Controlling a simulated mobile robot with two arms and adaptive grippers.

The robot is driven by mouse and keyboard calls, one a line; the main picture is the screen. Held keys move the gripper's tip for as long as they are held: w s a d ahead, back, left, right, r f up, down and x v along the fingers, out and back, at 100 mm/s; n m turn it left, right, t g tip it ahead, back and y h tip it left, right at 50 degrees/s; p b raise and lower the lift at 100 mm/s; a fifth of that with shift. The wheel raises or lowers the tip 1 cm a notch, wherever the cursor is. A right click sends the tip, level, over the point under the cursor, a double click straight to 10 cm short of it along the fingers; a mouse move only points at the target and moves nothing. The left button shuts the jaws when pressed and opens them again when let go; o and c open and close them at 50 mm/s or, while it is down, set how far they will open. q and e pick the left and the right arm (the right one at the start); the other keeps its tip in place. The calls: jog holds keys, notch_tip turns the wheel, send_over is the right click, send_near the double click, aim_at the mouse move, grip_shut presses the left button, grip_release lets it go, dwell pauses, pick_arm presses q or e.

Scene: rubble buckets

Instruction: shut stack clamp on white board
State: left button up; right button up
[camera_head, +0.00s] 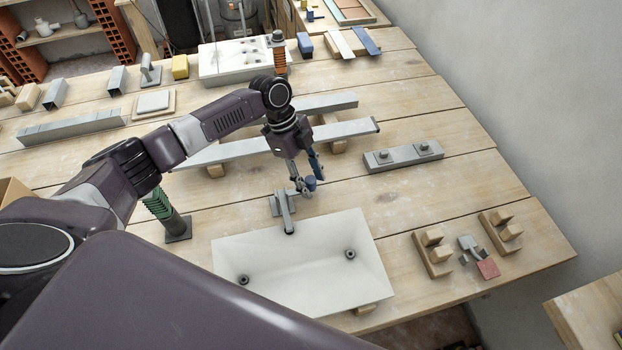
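The white board (320,276) lies flat on the wooden bench at the front, with two dark round fittings on it. A grey metal clamp (284,211) stands at its far edge. Its bar reaches over that edge and its dark tip is over the board; whether it presses is too small to tell. My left gripper (306,187) points down at the clamp's far end, beside a small blue knob-like part. Its fingers overlap that part in view, so I cannot tell whether they hold it. My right gripper is out of view.
A long grey beam (345,131) lies on blocks behind the clamp. A grey bar with two knobs (403,156) lies to the right. Wooden notched blocks (433,255) and a small red-handled tool (486,268) lie right of the board. A green-gripped post (166,217) stands left.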

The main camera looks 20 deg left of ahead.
pick_arm(q)
jog(key=v, duration=1.2)
jog(key=shift+d, duration=0.1)
